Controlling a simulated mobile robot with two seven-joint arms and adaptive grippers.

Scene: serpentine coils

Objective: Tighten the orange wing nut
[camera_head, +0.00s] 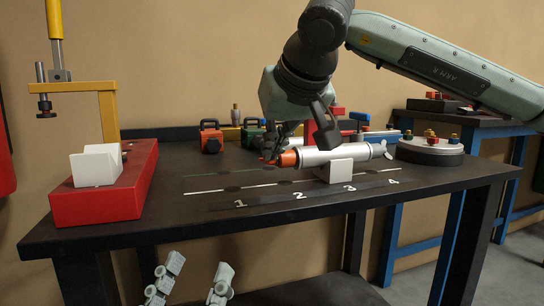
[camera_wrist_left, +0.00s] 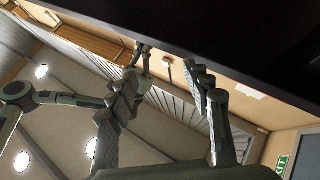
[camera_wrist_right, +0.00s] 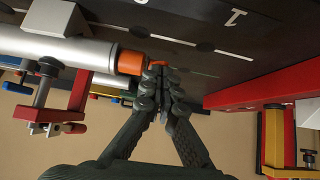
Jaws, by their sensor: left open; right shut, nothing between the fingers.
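The orange wing nut (camera_head: 288,159) sits at the left end of a silver cylinder (camera_head: 335,155), which lies level on a white block (camera_head: 336,172) on the dark table. In the right wrist view the nut (camera_wrist_right: 131,62) is an orange collar with a small wing beside the fingertips. My right gripper (camera_head: 277,146) is shut, with nothing held, its tips close to the nut's outer end; I cannot tell whether they touch it. My left gripper (camera_head: 197,268) is open and empty, low in front of the table; its spread fingers show in the left wrist view (camera_wrist_left: 165,90).
A red base (camera_head: 105,200) with a white wedge and a yellow post stands on the table's left. Orange (camera_head: 211,139) and green (camera_head: 252,131) cases stand at the back. A round grey stand (camera_head: 430,151) with coloured knobs is at right. The front strip, numbered 1 to 4, is clear.

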